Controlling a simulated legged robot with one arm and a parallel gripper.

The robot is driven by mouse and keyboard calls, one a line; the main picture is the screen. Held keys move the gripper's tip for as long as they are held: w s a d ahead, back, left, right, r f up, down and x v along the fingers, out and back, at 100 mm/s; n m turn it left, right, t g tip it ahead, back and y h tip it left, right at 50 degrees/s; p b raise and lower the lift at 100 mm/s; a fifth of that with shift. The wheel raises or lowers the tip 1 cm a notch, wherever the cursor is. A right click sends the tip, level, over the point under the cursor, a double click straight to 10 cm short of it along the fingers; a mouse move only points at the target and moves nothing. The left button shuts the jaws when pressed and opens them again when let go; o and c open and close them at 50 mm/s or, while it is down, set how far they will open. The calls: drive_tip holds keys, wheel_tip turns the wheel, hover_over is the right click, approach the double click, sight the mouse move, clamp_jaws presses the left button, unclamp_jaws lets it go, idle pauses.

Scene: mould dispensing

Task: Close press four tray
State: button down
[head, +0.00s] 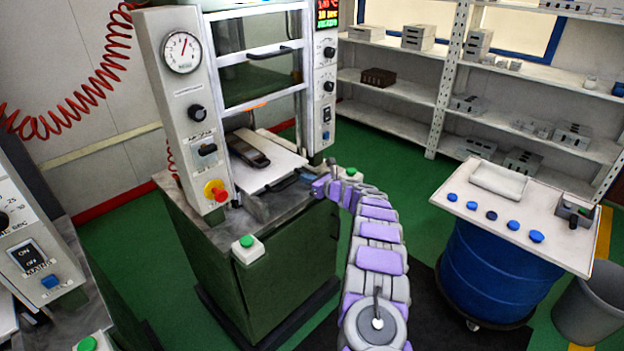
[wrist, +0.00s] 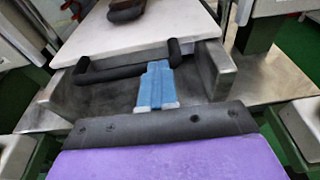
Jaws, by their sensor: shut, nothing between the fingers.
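The press (head: 185,110) in the head view is a green and white machine with a dial and a red and yellow knob. Its white tray (head: 283,166) sticks out at the front, with a dark mould (head: 248,150) on it. The tray also shows in the wrist view (wrist: 140,42), with a black bar handle (wrist: 105,74) along its near edge. My gripper (wrist: 157,66) has blue fingers, shut and empty, pointing at the handle and overlapping its right part in the picture. Whether they touch it I cannot tell. In the head view my gripper (head: 322,186) is at the tray's front right.
Green-capped buttons (head: 247,241) stand at the press table's front corners. A second machine (head: 30,245) is at the left. A blue drum (head: 490,270) with a white top stands at the right, a grey bin (head: 590,305) beside it. Shelves (head: 480,70) line the back. Green floor lies between.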

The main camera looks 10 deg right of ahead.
drive_tip(key=shift+a, duration=0.8)
drive_tip(key=w+d+p+v, duration=0.1)
drive_tip(key=d+v, duration=0.1)
drive_tip(key=v, duration=1.3)
drive_tip(key=s+a+r+n+g+y, duration=0.2)
drive_tip(key=s+a+r+n, duration=0.25)
drive_tip(key=a, duration=0.45)
drive_tip(key=s+a+r+n+g+y, duration=0.2)
drive_tip(key=s+a+r+n+g, duration=0.15)
drive_tip(key=a+r, duration=0.4)
drive_tip(key=s+a+r+n+g, duration=0.2)
drive_tip(key=s+a+n, duration=0.2)
drive_tip(key=s, duration=0.3)
drive_tip(key=s+a+r+n+g, duration=0.1)
drive_tip(key=s+a+n+g, duration=0.3)
drive_tip(key=s, duration=0.4)
drive_tip(key=s+f+n+g+h, duration=0.15)
drive_tip(key=s+n+h, duration=0.55)
drive_tip(key=s, duration=1.5)
drive_tip(key=s+d+f+n+h, duration=0.1)
drive_tip(key=s+d+n+h, duration=0.2)
drive_tip(key=s+d, duration=0.4)
drive_tip(key=s+d+f+n+g+h, duration=0.1)
drive_tip(key=s+d+f+n+h, duration=0.1)
drive_tip(key=s+d, duration=0.6)
drive_tip(key=shift+s+d+f+n+h, duration=0.2)
drive_tip(key=shift+s+n+h, duration=0.25)
drive_tip(key=shift+s, duration=0.65)
